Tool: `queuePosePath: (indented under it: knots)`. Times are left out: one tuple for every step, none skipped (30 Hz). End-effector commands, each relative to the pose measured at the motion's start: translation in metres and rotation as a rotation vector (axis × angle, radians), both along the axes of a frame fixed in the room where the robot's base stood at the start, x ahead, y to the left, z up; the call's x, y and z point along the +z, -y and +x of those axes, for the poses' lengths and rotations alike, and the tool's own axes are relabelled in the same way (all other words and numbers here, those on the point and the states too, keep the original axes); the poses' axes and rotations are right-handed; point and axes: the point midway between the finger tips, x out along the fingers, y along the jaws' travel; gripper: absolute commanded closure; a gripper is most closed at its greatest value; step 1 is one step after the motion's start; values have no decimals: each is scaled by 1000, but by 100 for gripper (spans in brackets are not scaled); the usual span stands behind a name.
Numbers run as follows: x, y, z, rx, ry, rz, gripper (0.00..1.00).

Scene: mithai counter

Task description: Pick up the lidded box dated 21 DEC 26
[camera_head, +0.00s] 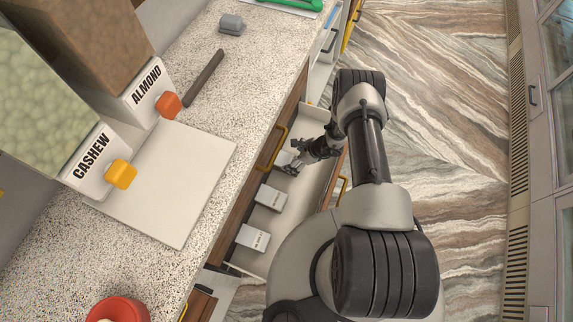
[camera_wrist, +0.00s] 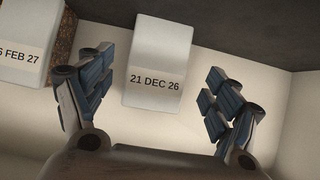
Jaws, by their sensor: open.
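The box dated 21 DEC 26 (camera_wrist: 157,55) is white and lidded, and it lies in an open drawer (camera_head: 312,123). In the wrist view it stands ahead of my gripper (camera_wrist: 158,103), roughly centred between the two fingers. The fingers are open, with one to each side of the label end, and no contact shows. In the head view my gripper (camera_head: 294,166) is down inside the drawer, over a white box (camera_head: 284,160) that it partly hides; that box's label cannot be read there.
Another white box (camera_wrist: 22,62), its label ending FEB 27, sits left of the dated box. Two more white boxes (camera_head: 270,197) (camera_head: 253,237) lie nearer in the drawer. The speckled counter (camera_head: 262,80) overhangs on the left, and the drawer wall (camera_wrist: 298,115) rises at right.

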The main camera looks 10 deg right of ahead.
Motion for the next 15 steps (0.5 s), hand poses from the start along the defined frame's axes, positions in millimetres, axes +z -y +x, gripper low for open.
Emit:
queuePosePath:
  knots:
    - [-2,-1,1,1,0,0,17]
    - [-3,-2,1,1,0,0,17]
    - [-4,-2,2,1,0,0,17]
    - [-6,-3,2,2,1,-1,17]
    - [-8,-5,3,2,1,-1,17]
    - [-12,-7,4,3,1,0,17]
    - [-16,-9,4,3,1,0,17]
    - [-20,-11,5,4,0,0,17]
    - [-26,-14,7,4,0,0,17]
    - [-30,-16,8,4,0,0,17]
    - [-35,-19,10,4,1,-1,17]
    - [-40,-21,11,4,0,-2,17]
    - [-43,-22,13,3,0,-1,17]
    - [-45,-24,14,2,0,-1,17]
    - [-46,-25,15,2,0,-1,17]
